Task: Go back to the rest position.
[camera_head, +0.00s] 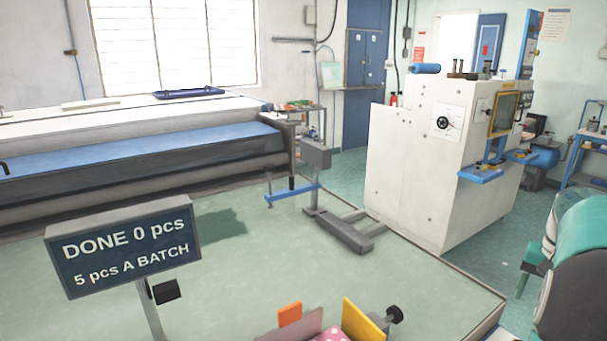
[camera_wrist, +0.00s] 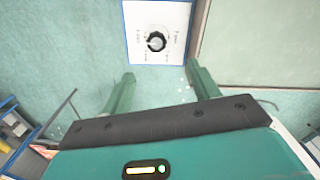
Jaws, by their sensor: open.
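I cannot make out the gripper in the head view.
A white panel with a black dial (camera_wrist: 156,41) lies beyond the fingertips. In the head view, a sign (camera_head: 125,247) reads "DONE 0 pcs, 5 pcs A BATCH". A large white machine (camera_head: 408,180) stands right, a long blue-fronted bench (camera_head: 130,155) left. Colored pieces (camera_head: 362,325) sit at the bottom edge.

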